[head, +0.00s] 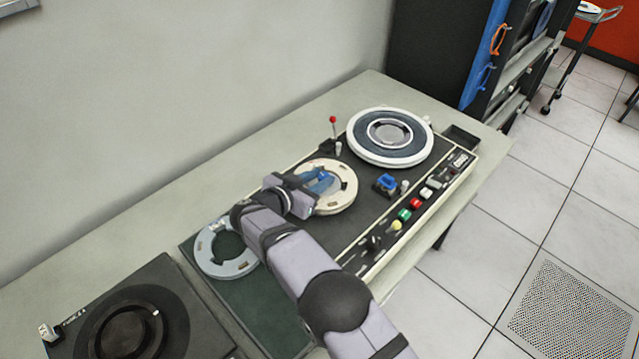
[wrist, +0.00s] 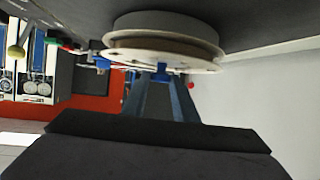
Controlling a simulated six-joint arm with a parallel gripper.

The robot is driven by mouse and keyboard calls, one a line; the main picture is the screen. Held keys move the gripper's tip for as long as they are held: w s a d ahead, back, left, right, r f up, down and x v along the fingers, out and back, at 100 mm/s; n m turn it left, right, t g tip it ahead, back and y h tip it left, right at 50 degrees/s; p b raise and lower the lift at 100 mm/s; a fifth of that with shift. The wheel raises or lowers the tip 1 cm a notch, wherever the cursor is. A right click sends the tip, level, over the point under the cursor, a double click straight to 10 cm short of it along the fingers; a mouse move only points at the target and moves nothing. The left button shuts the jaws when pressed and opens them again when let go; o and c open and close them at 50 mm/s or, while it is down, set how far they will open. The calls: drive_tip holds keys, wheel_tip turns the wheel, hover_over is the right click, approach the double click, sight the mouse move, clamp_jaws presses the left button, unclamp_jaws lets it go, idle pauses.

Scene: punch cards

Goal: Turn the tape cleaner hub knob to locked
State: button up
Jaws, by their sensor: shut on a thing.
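The tape cleaner (head: 325,236) is a dark deck with a pale rim on the bench. A cream reel (head: 346,196) sits on its near hub; the reel also shows edge-on in the wrist view (wrist: 122,55). My gripper (head: 320,182) reaches over this reel to its middle. In the wrist view, my gripper's two blue-grey fingers (wrist: 163,76) are shut on the blue hub knob (wrist: 162,67) at the reel's centre. In the head view the knob is mostly hidden by the fingers, so its turned angle cannot be read.
A larger white-rimmed reel (head: 389,137) sits on the far hub. A red-tipped lever (head: 333,121) stands behind the reels. A blue part (head: 386,182) and coloured buttons (head: 404,215) line the front. A grey ring (head: 210,262) lies on the green mat under my arm.

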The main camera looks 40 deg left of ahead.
drive_tip(key=shift+m+h+b, duration=0.3)
drive_tip(key=shift+b, duration=0.15)
idle(0.3)
drive_tip(key=o, duration=1)
drive_tip(key=shift+s+r, duration=0.2)
drive_tip(key=shift+s, duration=0.3)
drive_tip(key=b+v, duration=0.2)
drive_tip(key=v, duration=0.4)
